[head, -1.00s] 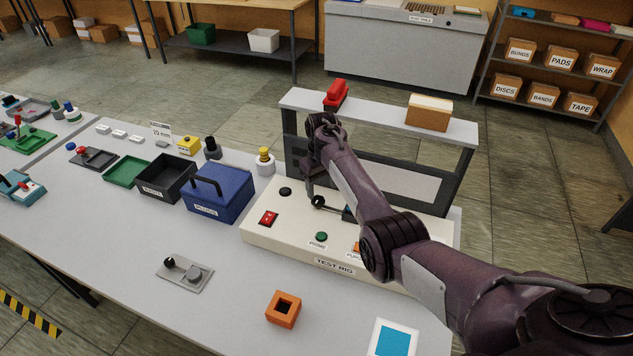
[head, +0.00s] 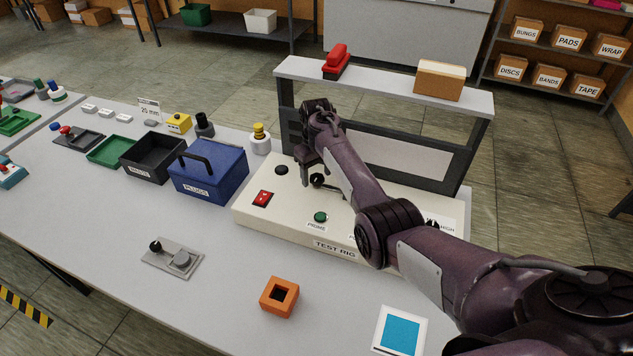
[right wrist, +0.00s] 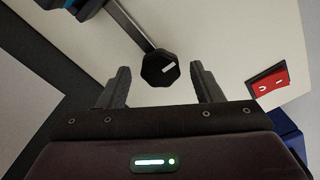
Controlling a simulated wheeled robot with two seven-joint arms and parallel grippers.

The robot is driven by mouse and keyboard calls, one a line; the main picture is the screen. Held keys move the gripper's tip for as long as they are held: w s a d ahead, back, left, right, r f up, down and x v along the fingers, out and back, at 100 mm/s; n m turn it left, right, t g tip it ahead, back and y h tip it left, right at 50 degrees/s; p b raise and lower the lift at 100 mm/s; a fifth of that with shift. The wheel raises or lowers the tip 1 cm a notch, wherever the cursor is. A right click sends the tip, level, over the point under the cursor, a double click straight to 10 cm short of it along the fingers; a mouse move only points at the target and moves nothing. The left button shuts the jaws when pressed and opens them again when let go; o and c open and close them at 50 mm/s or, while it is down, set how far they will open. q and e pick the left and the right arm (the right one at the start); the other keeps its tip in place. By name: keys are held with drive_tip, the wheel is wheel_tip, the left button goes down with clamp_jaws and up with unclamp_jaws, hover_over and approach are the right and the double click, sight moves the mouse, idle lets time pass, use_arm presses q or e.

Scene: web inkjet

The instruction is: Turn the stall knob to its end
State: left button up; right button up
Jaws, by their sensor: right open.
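The cream test rig (head: 345,233) has a small round black knob (head: 281,170) at its back left. A black lever knob (head: 317,180) sits on a rod near the rig's middle. No label reading "stall" is legible. In the right wrist view a faceted black knob (right wrist: 160,68) with a pale mark sits at the rod's end, in line with the gap between my right gripper's fingers (right wrist: 160,75) and apart from them. My right gripper (head: 311,178) is open and empty, over the panel beside the lever knob. My left gripper is not in view.
A red rocker switch (head: 263,199) and a green button (head: 320,216) are nearby on the rig. A shelf (head: 385,85) rises behind it. A blue box (head: 208,175) stands at its left.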

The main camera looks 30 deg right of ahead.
drive_tip(key=shift+f, duration=0.25)
drive_tip(key=shift+r, duration=0.1)
drive_tip(key=shift+c, duration=1.2)
drive_tip(key=c, duration=0.7)
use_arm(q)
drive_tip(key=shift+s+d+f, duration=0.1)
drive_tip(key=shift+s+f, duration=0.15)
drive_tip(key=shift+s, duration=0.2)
use_arm(e)
drive_tip(key=shift+c, duration=0.2)
